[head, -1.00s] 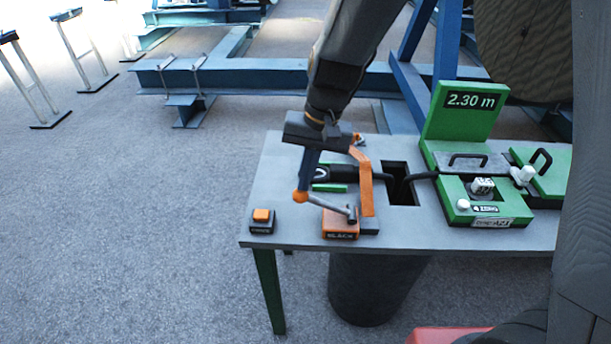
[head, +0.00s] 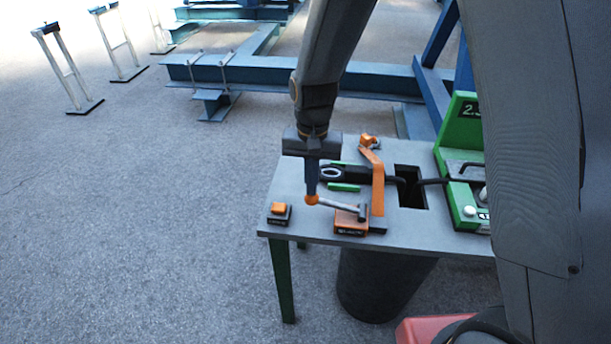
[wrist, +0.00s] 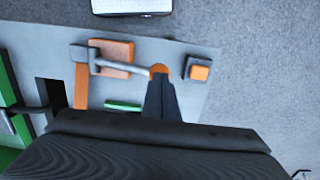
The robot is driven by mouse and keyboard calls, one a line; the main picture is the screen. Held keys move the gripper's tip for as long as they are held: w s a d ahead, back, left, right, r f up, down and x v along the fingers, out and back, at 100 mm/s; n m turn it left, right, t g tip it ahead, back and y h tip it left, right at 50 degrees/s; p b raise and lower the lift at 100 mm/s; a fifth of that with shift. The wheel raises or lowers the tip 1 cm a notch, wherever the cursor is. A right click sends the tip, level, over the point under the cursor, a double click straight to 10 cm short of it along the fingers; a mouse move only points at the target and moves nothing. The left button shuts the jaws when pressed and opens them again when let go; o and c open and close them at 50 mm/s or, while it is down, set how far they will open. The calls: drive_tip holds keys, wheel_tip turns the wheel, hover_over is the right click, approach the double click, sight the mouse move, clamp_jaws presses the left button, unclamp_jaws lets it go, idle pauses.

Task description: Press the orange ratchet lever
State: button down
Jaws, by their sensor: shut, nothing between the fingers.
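The ratchet lever is a grey metal rod (head: 338,206) with an orange ball knob (head: 312,200) at its left end. Its other end meets a dark pivot over an orange labelled base (head: 350,223). The lever slopes slightly up toward the knob. My gripper (head: 312,190) is shut and empty, pointing down, with its fingertips at the knob. In the wrist view the fingertips (wrist: 160,88) overlap the edge of the orange knob (wrist: 158,70), and the rod (wrist: 122,65) runs left to the pivot. Whether they touch or only overlap, I cannot tell.
An orange button on a dark box (head: 279,209) sits left of the lever on the grey table (head: 300,170). An orange bar (head: 377,185) stands right of the lever, beside a rectangular opening with a cable. A green device (head: 455,150) is further right, partly hidden by my arm.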

drive_tip(key=f, duration=0.1)
drive_tip(key=a+f+b, duration=0.1)
drive_tip(key=f, duration=0.1)
drive_tip(key=shift+w+a, duration=0.1)
drive_tip(key=shift+w, duration=0.05)
drive_tip(key=shift+a+f, duration=0.1)
drive_tip(key=shift+f, duration=0.15)
drive_tip(key=shift+s, duration=0.2)
drive_tip(key=shift+w+a+r+p, duration=0.1)
drive_tip(key=shift+r+p, duration=0.4)
wheel_tip(320, 180, up, 13)
drive_tip(key=w+a, duration=0.1)
drive_tip(key=a, duration=0.1)
drive_tip(key=shift+a+r+b, duration=0.2)
drive_tip(key=shift+a+b, duration=0.05)
drive_tip(key=shift+b, duration=0.1)
idle(0.6)
drive_tip(key=d+r+y+b, duration=0.2)
drive_tip(key=d+r+b, duration=0.3)
drive_tip(key=d+b, duration=0.2)
drive_tip(key=shift+d+r+g, duration=0.2)
drive_tip(key=shift+d+g, duration=0.1)
drive_tip(key=shift+d, duration=0.45)
